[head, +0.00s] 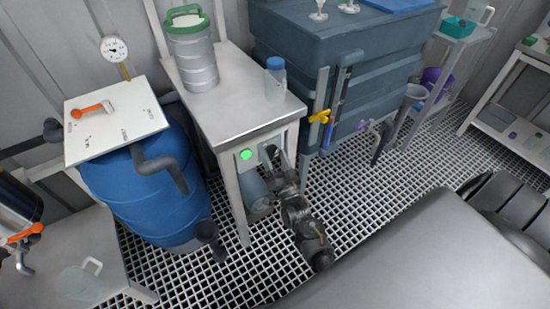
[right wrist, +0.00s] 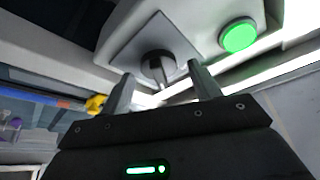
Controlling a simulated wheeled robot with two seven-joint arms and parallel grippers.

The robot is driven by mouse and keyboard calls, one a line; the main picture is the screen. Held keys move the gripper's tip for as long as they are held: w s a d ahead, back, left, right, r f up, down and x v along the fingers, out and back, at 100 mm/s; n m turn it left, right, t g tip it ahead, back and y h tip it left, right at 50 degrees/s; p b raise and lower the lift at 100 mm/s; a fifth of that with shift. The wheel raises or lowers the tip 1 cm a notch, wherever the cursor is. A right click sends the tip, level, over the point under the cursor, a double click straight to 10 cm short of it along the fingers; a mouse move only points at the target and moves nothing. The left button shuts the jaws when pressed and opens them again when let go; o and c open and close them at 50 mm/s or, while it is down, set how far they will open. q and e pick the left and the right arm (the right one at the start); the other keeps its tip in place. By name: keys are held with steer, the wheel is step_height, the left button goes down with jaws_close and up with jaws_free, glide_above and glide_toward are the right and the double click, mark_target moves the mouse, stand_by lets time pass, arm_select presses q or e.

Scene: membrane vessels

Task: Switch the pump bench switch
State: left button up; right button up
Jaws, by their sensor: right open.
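The pump bench (head: 250,118) is a pale bench with a front panel. A round green light (head: 246,154) glows on that panel, and it also shows in the right wrist view (right wrist: 238,36). The switch (right wrist: 157,66) is a dark round knob with a grey lever on a square plate, left of the light in the right wrist view. My right gripper (right wrist: 162,84) is open, its fingers spread to either side of the lever, with no clear contact. In the head view, my right arm and gripper largely hide the switch. My left gripper is not in view.
A metal canister (head: 192,62) and a blue-capped bottle (head: 275,78) stand on the bench top. A blue barrel (head: 150,200) with a white lid board is at left. A dark blue tank (head: 330,70) with yellow and blue valve handles stands at right. Grated floor lies between.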

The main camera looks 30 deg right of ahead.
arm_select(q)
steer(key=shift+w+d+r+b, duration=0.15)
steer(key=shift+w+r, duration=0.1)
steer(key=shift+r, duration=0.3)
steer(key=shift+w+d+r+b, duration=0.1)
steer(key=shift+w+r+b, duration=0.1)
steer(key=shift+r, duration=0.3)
arm_select(e)
steer(key=v, duration=1.1)
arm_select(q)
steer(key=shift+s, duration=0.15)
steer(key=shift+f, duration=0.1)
